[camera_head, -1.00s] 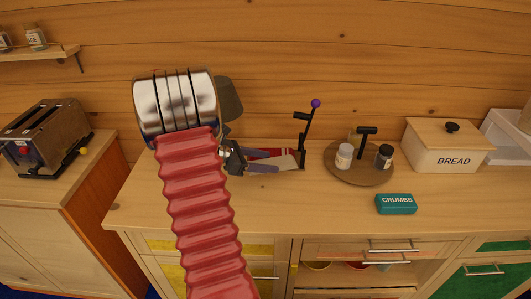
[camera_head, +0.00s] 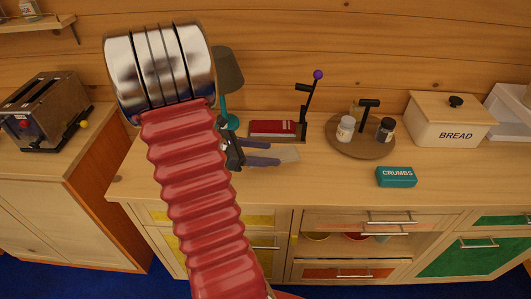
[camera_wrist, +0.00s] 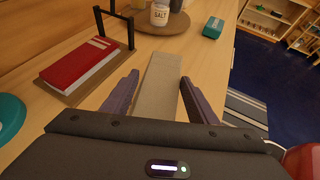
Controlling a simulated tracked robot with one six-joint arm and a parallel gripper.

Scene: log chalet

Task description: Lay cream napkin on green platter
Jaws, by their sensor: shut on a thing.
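The cream napkin (camera_wrist: 158,85) is a flat beige strip between the purple fingers of my gripper (camera_wrist: 160,95) in the wrist view. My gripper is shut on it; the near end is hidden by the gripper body. In the head view, my gripper (camera_head: 265,154) is just in front of the red stack's tray, low over the counter. The napkin (camera_head: 288,154) shows beyond the fingers there. I cannot tell whether it touches the counter. I see no green platter in either view.
A red stack (camera_head: 272,128) lies on a tray beside a black lever with a purple knob (camera_head: 318,74). A teal lamp (camera_head: 230,75) stands behind my arm. A round wooden tray (camera_head: 360,149) holds shakers. The CRUMBS tin (camera_head: 396,177) and BREAD box (camera_head: 455,133) are right. The front counter is clear.

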